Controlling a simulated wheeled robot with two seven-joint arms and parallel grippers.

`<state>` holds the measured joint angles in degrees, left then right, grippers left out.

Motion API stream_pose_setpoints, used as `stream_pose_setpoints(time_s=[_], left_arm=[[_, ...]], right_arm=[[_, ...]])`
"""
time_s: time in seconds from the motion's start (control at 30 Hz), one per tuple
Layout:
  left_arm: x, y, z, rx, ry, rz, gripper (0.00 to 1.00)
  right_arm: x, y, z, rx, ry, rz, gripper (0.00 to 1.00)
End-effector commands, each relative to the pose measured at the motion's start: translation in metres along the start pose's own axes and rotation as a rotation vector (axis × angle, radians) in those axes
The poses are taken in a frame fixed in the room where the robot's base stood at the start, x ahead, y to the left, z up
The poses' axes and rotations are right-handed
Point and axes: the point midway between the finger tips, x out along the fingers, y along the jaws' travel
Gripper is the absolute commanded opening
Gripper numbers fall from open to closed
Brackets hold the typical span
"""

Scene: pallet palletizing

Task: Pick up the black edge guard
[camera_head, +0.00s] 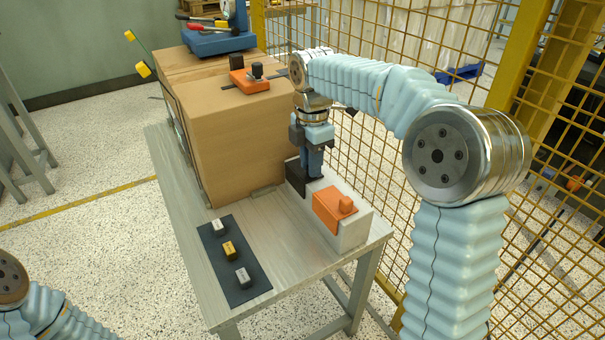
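Whether the fingers are closed on the guard is hard to see. My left gripper is out of view; only part of the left arm shows at the lower left.
A large cardboard box (244,137) fills the table's back, with another orange guard (250,81) on top. A dark mat (234,262) with three small blocks lies at the front left of the table (195,247). A yellow mesh fence (392,30) stands close on the right.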

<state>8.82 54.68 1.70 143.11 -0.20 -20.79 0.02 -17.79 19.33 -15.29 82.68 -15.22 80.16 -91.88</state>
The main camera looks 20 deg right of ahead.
Motion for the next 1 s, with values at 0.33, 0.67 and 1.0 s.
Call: stream_pose_setpoints(time_s=[0.33, 0.67, 1.0], left_arm=[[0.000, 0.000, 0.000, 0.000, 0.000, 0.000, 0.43], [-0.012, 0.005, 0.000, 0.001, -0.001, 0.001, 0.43], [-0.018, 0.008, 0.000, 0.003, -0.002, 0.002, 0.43]], right_arm=[[-0.002, 0.000, 0.000, 0.000, 0.000, 0.001, 0.00], [-0.063, 0.001, 0.000, 0.000, -0.001, 0.004, 0.00], [-0.101, 0.000, 0.000, 0.000, -0.001, 0.001, 0.00]])
